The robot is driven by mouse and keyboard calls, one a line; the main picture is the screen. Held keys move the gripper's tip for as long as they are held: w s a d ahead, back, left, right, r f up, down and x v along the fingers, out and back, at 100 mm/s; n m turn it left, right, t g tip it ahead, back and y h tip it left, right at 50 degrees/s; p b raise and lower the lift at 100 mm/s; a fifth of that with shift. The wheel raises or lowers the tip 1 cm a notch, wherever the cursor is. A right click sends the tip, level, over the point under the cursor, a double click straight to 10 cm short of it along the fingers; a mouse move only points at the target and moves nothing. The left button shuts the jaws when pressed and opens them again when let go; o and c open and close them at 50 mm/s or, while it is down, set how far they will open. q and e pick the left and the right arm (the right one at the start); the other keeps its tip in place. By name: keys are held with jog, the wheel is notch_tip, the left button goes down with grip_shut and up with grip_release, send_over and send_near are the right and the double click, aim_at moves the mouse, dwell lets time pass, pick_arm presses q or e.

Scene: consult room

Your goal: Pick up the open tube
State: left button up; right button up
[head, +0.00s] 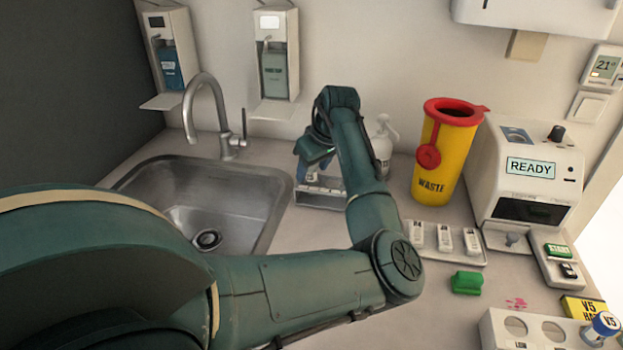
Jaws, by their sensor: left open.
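My left arm reaches across the counter, and its gripper (316,167) is at the back, just right of the sink, pointing down over a small grey metal rack (318,198). The gripper is open. It is small and partly covered by my forearm, so I cannot tell whether a tube stands between its fingers. No open tube can be made out clearly. My right gripper is not in view.
The sink (180,188) with its tap (222,125) is left of the gripper. A white pump bottle (383,148), a yellow waste bin (440,160) and a READY machine (530,165) stand right. A tray of white cassettes (430,255) and a green block (467,283) lie nearer.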

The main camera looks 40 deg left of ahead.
pick_arm(q)
jog(key=shift+a+f, duration=0.2)
jog(key=shift+f, duration=0.25)
jog(key=c, duration=1)
